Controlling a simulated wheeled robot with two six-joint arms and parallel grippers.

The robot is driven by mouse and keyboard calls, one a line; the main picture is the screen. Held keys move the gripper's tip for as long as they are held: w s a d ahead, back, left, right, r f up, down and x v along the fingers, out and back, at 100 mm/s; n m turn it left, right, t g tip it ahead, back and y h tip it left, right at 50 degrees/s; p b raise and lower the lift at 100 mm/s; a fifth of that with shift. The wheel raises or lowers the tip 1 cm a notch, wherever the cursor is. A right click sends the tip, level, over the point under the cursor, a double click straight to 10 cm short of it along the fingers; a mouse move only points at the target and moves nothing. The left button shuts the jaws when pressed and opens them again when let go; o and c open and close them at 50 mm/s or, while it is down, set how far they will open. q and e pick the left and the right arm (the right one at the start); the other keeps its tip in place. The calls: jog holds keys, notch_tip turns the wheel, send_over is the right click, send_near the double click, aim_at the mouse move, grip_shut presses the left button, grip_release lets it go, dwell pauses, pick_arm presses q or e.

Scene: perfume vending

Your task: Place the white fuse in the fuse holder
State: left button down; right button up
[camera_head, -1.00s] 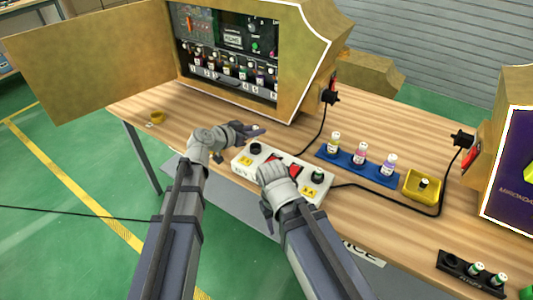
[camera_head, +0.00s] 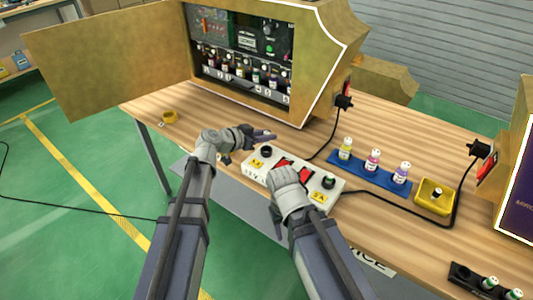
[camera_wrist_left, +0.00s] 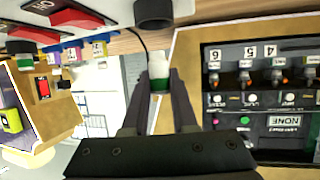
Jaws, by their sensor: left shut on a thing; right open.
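My left gripper (camera_head: 264,136) is shut on the white fuse, just behind and above the left end of the white power box (camera_head: 249,176). In the left wrist view, the white fuse (camera_wrist_left: 160,71), with a green band, sits between the fingertips (camera_wrist_left: 160,88). The black round fuse holder (camera_head: 266,151) is at the box's left end. It also shows in the wrist view (camera_wrist_left: 153,12), with a gap between it and the fuse. My right gripper (camera_head: 290,178) is open over the box's front middle; its fingers are mostly hidden by its body.
Another black holder (camera_head: 328,181) with green on it is at the box's right end. A blue rack (camera_head: 368,170) with small bottles and a yellow tray (camera_head: 434,197) stand to the right. The open vending machine (camera_head: 318,75) stands behind. Black cables cross the table.

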pick_arm(q)
jog(key=shift+f, duration=0.45)
pick_arm(e)
jog(key=shift+f, duration=0.45)
pick_arm(q)
notch_tip(320, 180, down, 4)
jog(key=b, duration=0.3)
jog(key=shift+r+b, duration=0.25)
jog(key=shift+b, duration=0.1)
pick_arm(e)
notch_tip(320, 180, down, 4)
jog(key=shift+r, duration=0.2)
pick_arm(q)
jog(key=shift+f, duration=0.2)
jog(key=c, duration=0.7)
grip_release()
pick_arm(e)
jog(key=shift+f, duration=0.1)
pick_arm(q)
jog(key=shift+r, duration=0.2)
